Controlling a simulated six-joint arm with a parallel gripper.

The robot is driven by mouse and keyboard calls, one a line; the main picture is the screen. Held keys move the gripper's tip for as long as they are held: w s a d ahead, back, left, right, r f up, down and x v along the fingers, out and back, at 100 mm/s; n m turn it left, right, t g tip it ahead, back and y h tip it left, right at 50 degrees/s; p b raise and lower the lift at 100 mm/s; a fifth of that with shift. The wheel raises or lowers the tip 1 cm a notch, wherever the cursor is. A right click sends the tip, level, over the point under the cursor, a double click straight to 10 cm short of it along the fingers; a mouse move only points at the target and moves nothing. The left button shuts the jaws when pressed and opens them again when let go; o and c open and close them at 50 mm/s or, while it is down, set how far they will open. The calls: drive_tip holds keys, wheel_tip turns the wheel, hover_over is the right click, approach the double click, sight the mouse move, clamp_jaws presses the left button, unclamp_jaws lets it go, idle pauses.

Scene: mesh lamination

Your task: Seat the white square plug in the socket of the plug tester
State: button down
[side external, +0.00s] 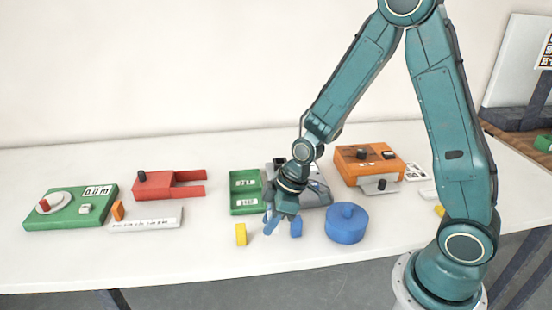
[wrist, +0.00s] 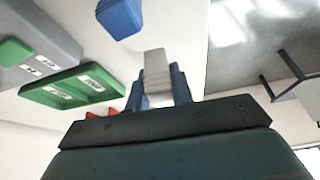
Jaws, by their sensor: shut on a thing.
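My gripper (wrist: 155,92) is shut on a pale white-grey block-like piece, taken as the white plug (wrist: 157,65), which sticks out past the blue fingertips in the wrist view. In the side view my gripper (side external: 281,222) points down, low over the front middle of the white table, and the plug cannot be made out there. I cannot tell for sure which device is the plug tester. A grey device (side external: 316,188) stands just behind my gripper, partly hidden by it. An orange device (side external: 357,164) with a black knob stands to its right.
A green tray (side external: 244,204) lies just left of my gripper. A yellow block (side external: 241,234), a small blue block (side external: 296,229) and a blue round pot (side external: 346,226) are close by. A red forked stand (side external: 160,186) and a green dial box (side external: 68,208) lie farther left.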

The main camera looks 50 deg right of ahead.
drive_tip(key=shift+f, duration=1.5)
drive_tip(key=shift+f, duration=0.2)
drive_tip(key=c, duration=1.2)
unclamp_jaws()
drive_tip(key=shift+c, duration=0.2)
drive_tip(key=shift+r, duration=0.1)
drive_tip(key=v, duration=1.3)
drive_tip(key=shift+s+r, duration=0.15)
drive_tip(key=shift+r, duration=0.15)
